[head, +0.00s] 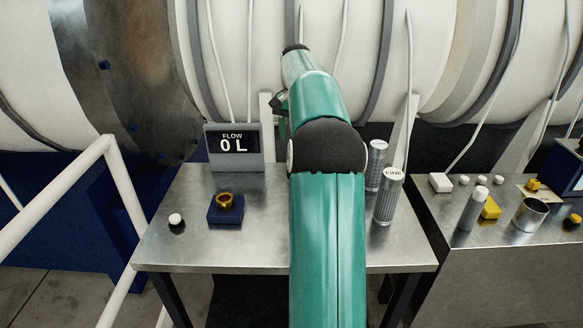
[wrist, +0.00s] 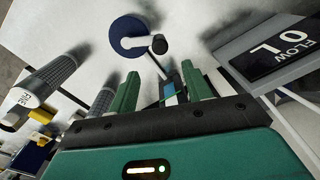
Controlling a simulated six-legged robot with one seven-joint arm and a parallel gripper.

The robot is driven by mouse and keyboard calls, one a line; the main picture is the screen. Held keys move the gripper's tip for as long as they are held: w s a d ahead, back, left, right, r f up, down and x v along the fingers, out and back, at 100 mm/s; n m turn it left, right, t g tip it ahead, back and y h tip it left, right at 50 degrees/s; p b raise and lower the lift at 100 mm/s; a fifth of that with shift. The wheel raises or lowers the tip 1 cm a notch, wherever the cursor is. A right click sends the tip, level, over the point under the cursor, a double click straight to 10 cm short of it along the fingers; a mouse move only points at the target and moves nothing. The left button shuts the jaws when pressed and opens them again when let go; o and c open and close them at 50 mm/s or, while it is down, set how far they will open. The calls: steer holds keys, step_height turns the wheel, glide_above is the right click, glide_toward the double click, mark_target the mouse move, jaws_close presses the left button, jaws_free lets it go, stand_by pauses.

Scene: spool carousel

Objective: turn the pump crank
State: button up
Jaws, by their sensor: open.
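The pump crank appears in the wrist view as a dark blue round hub (wrist: 126,31) with a pale arm (wrist: 137,41) and a dark knob (wrist: 159,44) at its end. My gripper (wrist: 160,70) is open, with its two green fingers apart. The knob lies just beyond the fingertips in the picture, with no visible contact. In the head view my arm hides the crank and most of my gripper. The flow display (head: 233,146) reads 0 L and stands at the back of the metal table; it also shows in the wrist view (wrist: 280,55).
The metal table (head: 170,256) carries a blue block with a gold ring (head: 225,206), a white-topped knob (head: 176,221) and two knurled cylinders, one marked FINE (head: 388,197). A side bench (head: 500,260) holds several small items. A white railing (head: 60,192) is at left.

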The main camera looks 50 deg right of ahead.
steer(key=f, duration=1.2)
steer(key=shift+w+a, duration=0.1)
steer(key=shift+w, duration=0.1)
steer(key=shift+c, duration=0.2)
jaws_close()
